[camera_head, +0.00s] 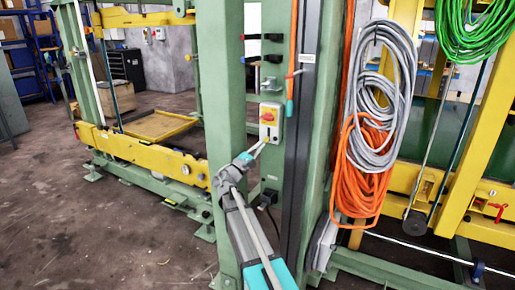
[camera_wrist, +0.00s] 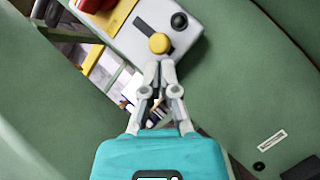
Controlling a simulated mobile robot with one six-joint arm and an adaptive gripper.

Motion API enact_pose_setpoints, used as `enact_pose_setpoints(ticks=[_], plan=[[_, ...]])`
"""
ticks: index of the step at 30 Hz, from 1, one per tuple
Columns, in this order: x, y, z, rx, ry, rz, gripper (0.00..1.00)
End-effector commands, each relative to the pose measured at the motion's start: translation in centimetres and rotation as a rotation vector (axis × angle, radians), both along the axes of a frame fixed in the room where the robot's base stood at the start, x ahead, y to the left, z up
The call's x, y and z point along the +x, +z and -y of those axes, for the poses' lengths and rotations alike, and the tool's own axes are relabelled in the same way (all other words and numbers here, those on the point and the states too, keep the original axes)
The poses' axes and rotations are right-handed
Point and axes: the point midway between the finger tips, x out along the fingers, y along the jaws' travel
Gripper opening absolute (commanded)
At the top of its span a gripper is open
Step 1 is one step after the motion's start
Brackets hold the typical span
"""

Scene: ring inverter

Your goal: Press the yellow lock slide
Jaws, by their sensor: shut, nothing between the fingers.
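A light grey control box (camera_head: 270,122) is fixed to the green post. It fills the top of the wrist view (camera_wrist: 183,38). A round yellow piece, which looks like the lock slide (camera_wrist: 159,43), sits at the lower end of a short dark slot (camera_wrist: 143,26) on its face. My gripper (camera_wrist: 159,64) is shut and empty, with its fingertips right at the lower edge of the yellow piece. I cannot tell whether they touch it. In the head view my gripper (camera_head: 264,140) points up at the lower part of the box.
On the same box are a red knob (camera_wrist: 90,5) on a yellow plate and a black round button (camera_wrist: 179,20). Grey and orange cable coils (camera_head: 362,180) hang to the right. Green posts (camera_head: 225,100) stand close on both sides.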

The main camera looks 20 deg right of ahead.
Motion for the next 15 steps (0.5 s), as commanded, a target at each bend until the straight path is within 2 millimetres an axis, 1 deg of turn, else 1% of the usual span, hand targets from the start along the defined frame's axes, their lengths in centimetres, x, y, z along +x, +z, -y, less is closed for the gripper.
enact_pose_setpoints(ticks=[10,15], plan=[[0.00,0.06,0.05,0.000,0.000,0.000,0.00],[0.00,0.89,0.04,0.000,0.000,0.000,0.00]])
